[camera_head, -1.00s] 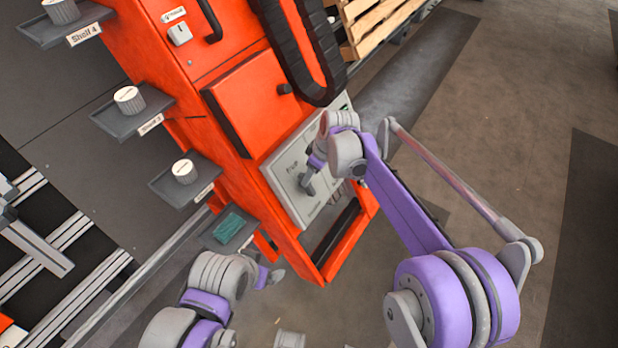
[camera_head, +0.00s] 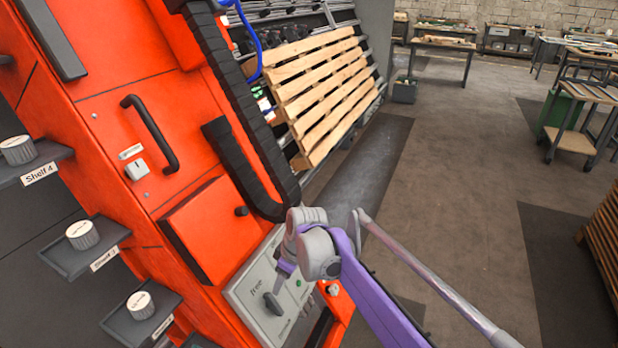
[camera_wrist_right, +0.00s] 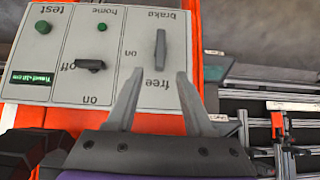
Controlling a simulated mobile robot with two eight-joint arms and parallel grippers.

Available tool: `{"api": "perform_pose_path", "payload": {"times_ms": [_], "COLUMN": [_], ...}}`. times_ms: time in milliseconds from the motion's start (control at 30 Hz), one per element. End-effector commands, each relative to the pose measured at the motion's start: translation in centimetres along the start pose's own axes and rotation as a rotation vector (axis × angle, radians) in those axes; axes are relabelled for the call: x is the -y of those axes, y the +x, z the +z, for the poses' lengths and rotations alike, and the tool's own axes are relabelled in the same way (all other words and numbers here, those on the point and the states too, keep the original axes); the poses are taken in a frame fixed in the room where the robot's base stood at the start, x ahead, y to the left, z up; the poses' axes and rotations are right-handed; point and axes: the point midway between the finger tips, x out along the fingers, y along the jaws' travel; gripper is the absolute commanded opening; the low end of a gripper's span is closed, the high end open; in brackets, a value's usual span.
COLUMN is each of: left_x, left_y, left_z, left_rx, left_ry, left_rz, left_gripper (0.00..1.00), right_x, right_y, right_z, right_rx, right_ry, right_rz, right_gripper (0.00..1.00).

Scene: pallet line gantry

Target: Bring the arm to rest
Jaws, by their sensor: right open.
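My right gripper (camera_head: 280,281) is in front of the grey control panel (camera_head: 240,292) low on the orange cabinet. In the right wrist view the gripper (camera_wrist_right: 160,76) is open, with nothing between its fingers. Its fingertips are just short of the brake lever (camera_wrist_right: 160,50), one to either side in the picture. The lever stands upright in that view, between labels reading "brake", "on" and "free", printed upside down. Whether the fingers touch the panel cannot be told. My left gripper is out of view.
The orange cabinet (camera_head: 120,110) has a black handle (camera_head: 150,133) and a black cable chain (camera_head: 235,110). Wooden pallets (camera_head: 320,90) lean behind. Open floor (camera_head: 460,180) lies to the right, with benches farther back.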

Motion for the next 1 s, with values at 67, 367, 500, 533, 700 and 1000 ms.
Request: {"api": "perform_pose_path", "payload": {"times_ms": [67,367,500,533,700,1000], "left_x": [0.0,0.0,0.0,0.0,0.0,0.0], "left_y": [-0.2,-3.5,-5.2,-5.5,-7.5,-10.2], "left_z": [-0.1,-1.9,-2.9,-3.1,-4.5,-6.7], "left_rx": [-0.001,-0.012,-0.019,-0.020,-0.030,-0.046], "left_ry": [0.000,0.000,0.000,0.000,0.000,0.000], "left_rz": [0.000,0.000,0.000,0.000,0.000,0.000], "left_gripper": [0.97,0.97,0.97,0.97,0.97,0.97], "right_x": [0.0,1.4,3.7,4.3,8.2,13.9], "right_y": [-0.7,-10.4,-14.5,-15.2,-18.2,-19.0], "right_z": [0.5,9.7,15.5,16.7,23.4,31.2], "right_rx": [0.000,-0.011,-0.029,-0.034,-0.072,-0.146], "right_ry": [0.017,0.326,0.517,0.558,0.782,1.073], "right_rz": [0.007,0.133,0.210,0.226,0.321,0.446], "right_gripper": [0.53,0.53,0.53,0.53,0.53,0.53]}}
